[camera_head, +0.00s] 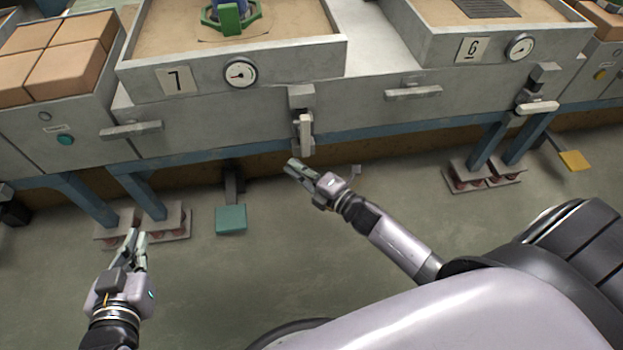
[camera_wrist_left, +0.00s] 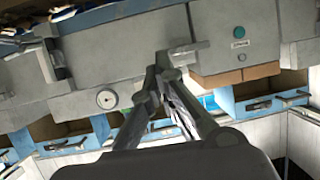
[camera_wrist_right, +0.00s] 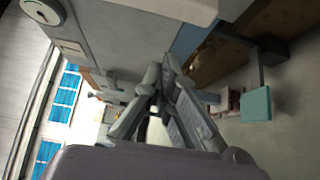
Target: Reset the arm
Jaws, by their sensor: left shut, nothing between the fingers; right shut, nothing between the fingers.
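My left gripper (camera_head: 133,240) is shut and empty, low at the left of the head view, above the floor in front of station 7. Its closed fingers also show in the left wrist view (camera_wrist_left: 163,62). My right gripper (camera_head: 293,166) is shut and empty, just in front of and below the lever (camera_head: 305,132) on the right side of station 7. Whether it touches the lever I cannot tell, though a gap seems to show. Its fingers also show in the right wrist view (camera_wrist_right: 165,68).
Station 7 (camera_head: 290,60) and station 6 (camera_head: 560,42) form a grey bench with gauges and handles. Orange blocks (camera_head: 75,65) lie at the left. A teal pedal (camera_head: 231,219) and a yellow pedal (camera_head: 574,160) sit low near the floor. The floor between my arms is clear.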

